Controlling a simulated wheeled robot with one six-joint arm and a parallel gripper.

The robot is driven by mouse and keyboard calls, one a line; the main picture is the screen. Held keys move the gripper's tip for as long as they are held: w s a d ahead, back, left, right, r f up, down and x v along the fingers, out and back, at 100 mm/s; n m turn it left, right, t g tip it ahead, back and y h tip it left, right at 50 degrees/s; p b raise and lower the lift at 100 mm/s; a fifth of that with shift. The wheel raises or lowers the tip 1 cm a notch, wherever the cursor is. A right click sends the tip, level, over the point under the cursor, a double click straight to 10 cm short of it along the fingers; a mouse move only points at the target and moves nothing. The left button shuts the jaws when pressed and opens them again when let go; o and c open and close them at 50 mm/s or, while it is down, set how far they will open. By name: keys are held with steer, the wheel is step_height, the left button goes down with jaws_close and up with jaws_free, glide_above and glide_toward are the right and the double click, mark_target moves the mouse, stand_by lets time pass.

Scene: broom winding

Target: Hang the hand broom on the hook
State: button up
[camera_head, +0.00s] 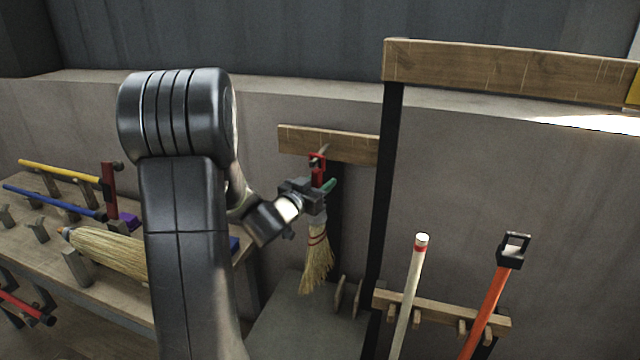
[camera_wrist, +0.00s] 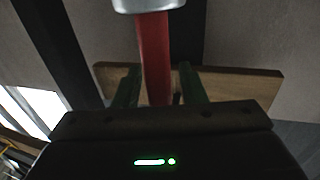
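The hand broom (camera_head: 317,258) hangs bristles down, with straw bristles, a pale collar and a red handle. Its red handle also shows in the wrist view (camera_wrist: 154,50), with the pale collar at the top edge. The hook (camera_head: 321,150) is a peg on the wall board (camera_head: 350,147). The handle's red top is at the peg; I cannot tell for sure whether its loop is around it. My gripper (camera_head: 325,187) is at the handle, below the peg. In the wrist view its green fingers (camera_wrist: 159,85) stand either side of the handle, with a gap on the right, so it looks open.
A dark post (camera_head: 382,200) stands just right of the broom. A lower rack (camera_head: 440,308) holds a white pole (camera_head: 410,295) and an orange-handled tool (camera_head: 486,300). A bench at left bears another broom (camera_head: 105,248) and several tools. A grey surface (camera_head: 300,325) lies below.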

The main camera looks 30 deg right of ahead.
steer(key=shift+o, duration=0.2)
steer(key=b+v, duration=0.2)
steer(key=v, duration=1.2)
steer(key=shift+w+d, duration=0.1)
steer(key=shift+d, duration=0.05)
steer(key=p+x, duration=0.2)
steer(key=x, duration=1.1)
steer(key=shift+d, duration=0.2)
steer(key=shift+w+d+r, duration=0.1)
steer(key=shift+d+r, duration=0.05)
steer(key=shift+r, duration=0.05)
steer(key=shift+a+r+p, duration=0.2)
steer(key=shift+a+p, duration=0.1)
steer(key=shift+p, duration=0.05)
steer(key=shift+f, duration=0.1)
